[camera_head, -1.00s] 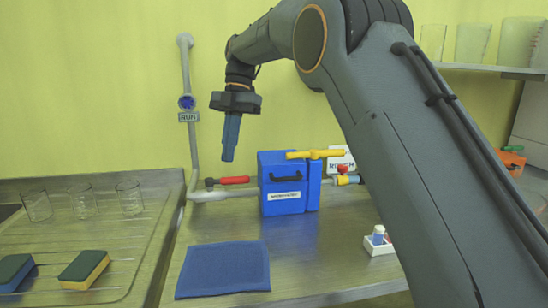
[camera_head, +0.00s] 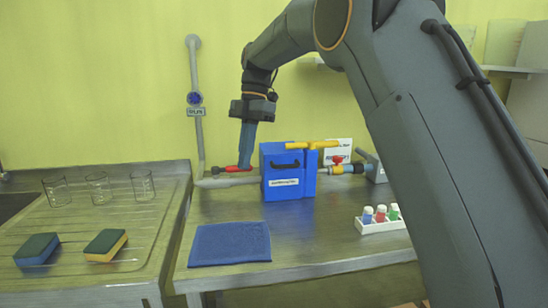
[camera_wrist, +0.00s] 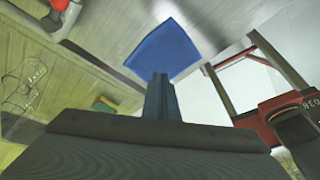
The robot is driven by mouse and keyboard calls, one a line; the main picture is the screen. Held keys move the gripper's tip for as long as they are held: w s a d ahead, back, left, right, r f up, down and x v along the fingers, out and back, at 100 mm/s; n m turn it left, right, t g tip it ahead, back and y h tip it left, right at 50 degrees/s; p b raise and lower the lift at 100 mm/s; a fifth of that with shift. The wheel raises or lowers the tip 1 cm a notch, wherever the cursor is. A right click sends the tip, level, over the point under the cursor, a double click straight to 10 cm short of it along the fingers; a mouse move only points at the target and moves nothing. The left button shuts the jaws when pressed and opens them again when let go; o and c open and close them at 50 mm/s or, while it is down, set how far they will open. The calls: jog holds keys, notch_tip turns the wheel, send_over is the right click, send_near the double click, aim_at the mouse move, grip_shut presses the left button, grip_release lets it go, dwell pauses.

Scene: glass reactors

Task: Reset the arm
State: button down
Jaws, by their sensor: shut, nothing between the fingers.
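My gripper (camera_head: 246,166) points down in front of the yellow-green wall, at the left end of the blue box. Its blue fingers are together and nothing is between them. In the head view its tip overlaps the red handle (camera_head: 231,169) on the wall pipe; I cannot tell whether they touch. In the wrist view the shut fingers (camera_wrist: 160,80) show above the dark gripper body. My arm reaches up from the right side and bends down to the gripper.
A blue box (camera_head: 284,184) with yellow pipework (camera_head: 312,145) stands at the back of the bench. A blue mat (camera_head: 230,244) lies in front. A white rack (camera_head: 370,228) holds capped vials. Glass beakers (camera_head: 99,189) and sponges (camera_head: 105,245) stand on the left drainer.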

jog(key=s+d+f+m+t, duration=0.1)
jog(key=s+d+f+m, duration=0.35)
jog(key=d+m, duration=0.3)
jog(key=s+d+f+m+t, duration=0.1)
jog(key=s+d+f+m, duration=0.3)
jog(key=d+f+m, duration=0.3)
jog(key=s+d+f+m, duration=0.3)
jog(key=s+d+m, duration=0.1)
jog(key=s, duration=0.2)
jog(key=s+d+f+m+t+h, duration=0.1)
jog(key=s+d+f+m, duration=0.2)
jog(key=s, duration=0.3)
jog(key=s+d+f+m, duration=0.3)
jog(key=s+d+m, duration=0.2)
jog(key=s, duration=0.2)
jog(key=shift+d+m+h, duration=0.2)
jog(key=shift+m+h, duration=0.1)
jog(key=shift+m, duration=0.05)
jog(key=shift+f, duration=0.1)
